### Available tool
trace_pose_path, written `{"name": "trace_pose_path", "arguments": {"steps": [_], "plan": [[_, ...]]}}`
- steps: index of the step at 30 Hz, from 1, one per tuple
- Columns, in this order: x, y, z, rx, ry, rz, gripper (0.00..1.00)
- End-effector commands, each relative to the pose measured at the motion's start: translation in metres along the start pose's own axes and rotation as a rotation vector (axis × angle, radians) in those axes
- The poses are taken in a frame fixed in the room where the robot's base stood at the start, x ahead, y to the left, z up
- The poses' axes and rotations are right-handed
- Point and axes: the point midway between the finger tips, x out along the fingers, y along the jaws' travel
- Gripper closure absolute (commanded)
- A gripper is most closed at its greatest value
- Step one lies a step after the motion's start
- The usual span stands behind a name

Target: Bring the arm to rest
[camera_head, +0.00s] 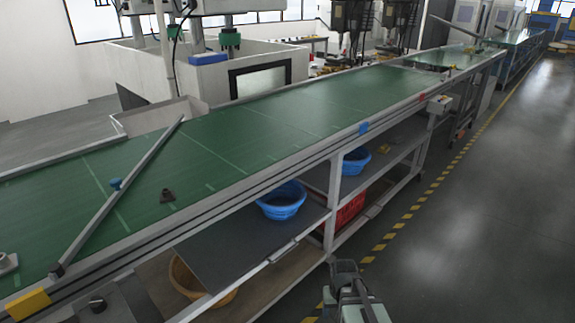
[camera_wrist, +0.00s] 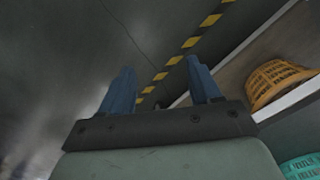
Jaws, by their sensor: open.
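My gripper (camera_wrist: 160,88) shows in the wrist view with its two blue fingers spread apart and nothing between them. Past the fingers are the grey floor and a yellow-and-black floor stripe. In the head view part of my arm (camera_head: 352,295) is at the bottom, right of the conveyor bench and over the floor. The fingertips are not clear in the head view.
The green conveyor (camera_head: 240,140) runs from lower left to upper right, with a slanted metal bar (camera_head: 125,190) across it. Shelves below hold blue baskets (camera_head: 283,203), a red crate (camera_head: 350,208) and an orange basket (camera_wrist: 275,80). The floor (camera_head: 480,220) at right is clear.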

Motion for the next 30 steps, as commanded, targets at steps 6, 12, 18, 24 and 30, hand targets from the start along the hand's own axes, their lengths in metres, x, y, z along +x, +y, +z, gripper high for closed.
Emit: {"name": "trace_pose_path", "arguments": {"steps": [6, 12, 18, 24, 30], "plan": [[0.025, 0.012, 0.024, 0.044, -0.038, 0.0, 0.37], [0.054, 0.011, 0.051, 0.043, -0.103, -0.001, 0.37], [0.093, 0.009, 0.093, 0.043, -0.195, -0.003, 0.37], [0.131, 0.008, 0.144, 0.044, -0.297, -0.005, 0.37], [0.164, 0.005, 0.198, 0.044, -0.4, -0.007, 0.37]]}}
